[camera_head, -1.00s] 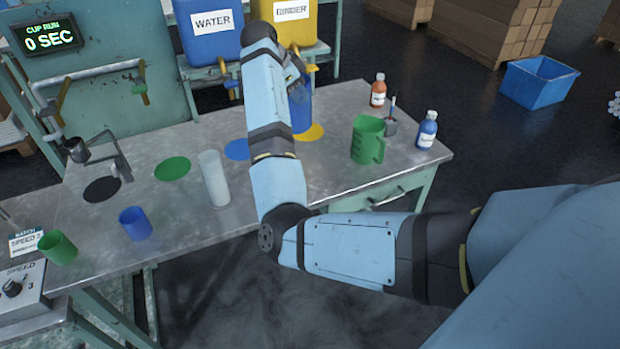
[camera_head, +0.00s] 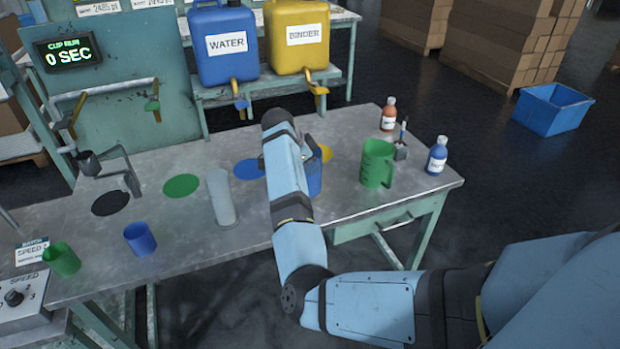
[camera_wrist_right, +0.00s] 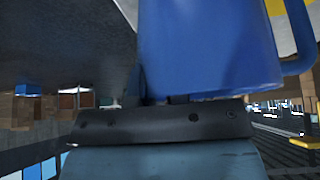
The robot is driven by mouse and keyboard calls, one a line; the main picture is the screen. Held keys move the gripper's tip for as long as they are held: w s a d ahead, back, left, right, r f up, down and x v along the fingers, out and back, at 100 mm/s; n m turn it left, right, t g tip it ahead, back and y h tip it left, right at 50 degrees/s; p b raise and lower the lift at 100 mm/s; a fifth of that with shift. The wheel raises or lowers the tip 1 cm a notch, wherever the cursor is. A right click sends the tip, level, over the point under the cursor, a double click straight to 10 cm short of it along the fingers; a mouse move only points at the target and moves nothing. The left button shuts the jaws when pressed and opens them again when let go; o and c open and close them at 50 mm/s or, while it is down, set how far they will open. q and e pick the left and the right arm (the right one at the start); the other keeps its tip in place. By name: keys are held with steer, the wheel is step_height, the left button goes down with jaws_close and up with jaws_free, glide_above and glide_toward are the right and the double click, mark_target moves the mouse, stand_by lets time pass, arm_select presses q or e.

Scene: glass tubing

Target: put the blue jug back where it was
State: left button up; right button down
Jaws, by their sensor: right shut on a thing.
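The blue jug (camera_head: 314,176) is at the middle of the bench, just in front of the yellow disc (camera_head: 326,153) and right of the blue disc (camera_head: 247,169). My right forearm hides much of it. In the right wrist view the blue jug (camera_wrist_right: 210,45) fills the upper middle, with its handle at the right. My right gripper (camera_head: 302,150) is shut on it and mostly hidden behind the arm; its dark body shows below the jug in the wrist view. I cannot tell whether the jug's base touches the bench. My left gripper is out of view.
A green jug (camera_head: 376,165) stands to the right, with orange (camera_head: 388,116) and blue (camera_head: 437,157) bottles beyond. A clear cylinder (camera_head: 222,200), blue cup (camera_head: 140,239) and green cup (camera_head: 62,261) stand left. Water (camera_head: 225,65) and binder (camera_head: 298,55) tanks stand behind the bench.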

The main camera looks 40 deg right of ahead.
mark_target(317, 186)
steer(key=shift+f, duration=2.25)
steer(key=shift+f, duration=0.2)
steer(key=c, duration=1.1)
jaws_free()
steer(key=shift+r, duration=0.1)
steer(key=shift+a+r, duration=0.1)
steer(key=shift+r, duration=0.15)
steer(key=v, duration=1.1)
steer(key=shift+a+r, duration=0.1)
steer(key=shift+r, duration=0.25)
